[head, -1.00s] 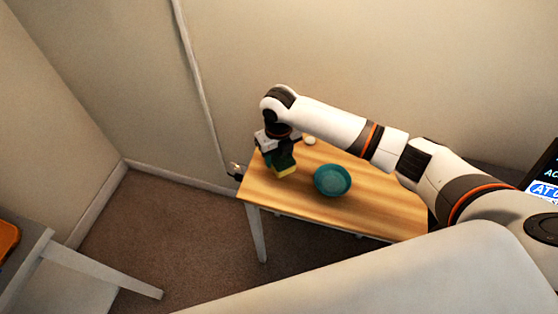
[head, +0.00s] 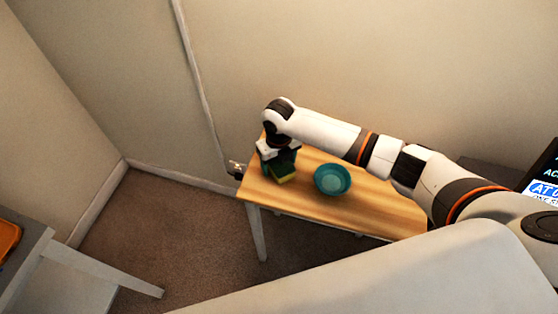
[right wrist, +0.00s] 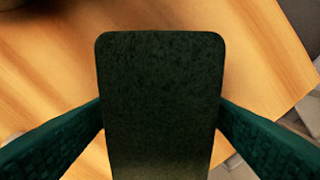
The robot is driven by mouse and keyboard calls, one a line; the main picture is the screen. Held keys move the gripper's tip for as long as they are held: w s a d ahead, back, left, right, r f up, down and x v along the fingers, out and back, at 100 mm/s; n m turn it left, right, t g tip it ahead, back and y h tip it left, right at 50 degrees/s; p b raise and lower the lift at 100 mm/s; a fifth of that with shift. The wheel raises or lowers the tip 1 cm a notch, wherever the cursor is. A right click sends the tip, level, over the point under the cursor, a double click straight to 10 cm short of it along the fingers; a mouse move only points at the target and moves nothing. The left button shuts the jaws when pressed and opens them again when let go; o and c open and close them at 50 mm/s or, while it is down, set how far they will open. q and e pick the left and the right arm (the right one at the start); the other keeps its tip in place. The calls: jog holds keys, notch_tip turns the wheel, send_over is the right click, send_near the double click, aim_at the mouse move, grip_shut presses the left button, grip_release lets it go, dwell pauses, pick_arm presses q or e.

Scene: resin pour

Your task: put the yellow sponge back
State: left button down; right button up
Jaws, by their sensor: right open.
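The yellow sponge (head: 286,177) is on the wooden table (head: 390,205) near its left end, with its yellow side showing below my right gripper (head: 279,169). In the right wrist view the sponge's dark green scouring face (right wrist: 162,95) fills the middle. The teal fingers of my right gripper stand one on each side of the sponge, their tips close to its edges. The gripper is open; I cannot tell whether either finger touches the sponge. My left gripper is not in view.
A teal bowl (head: 332,179) stands on the table to the right of the sponge. The wall is close behind the table. Another grey table with an orange tray (head: 8,238) is at the far left. A dark screen (head: 543,185) is at the right edge.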

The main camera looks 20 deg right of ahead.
notch_tip(320, 180, up, 12)
jog(key=shift+r+b, duration=0.15)
jog(key=shift+b, duration=0.2)
dwell(0.6)
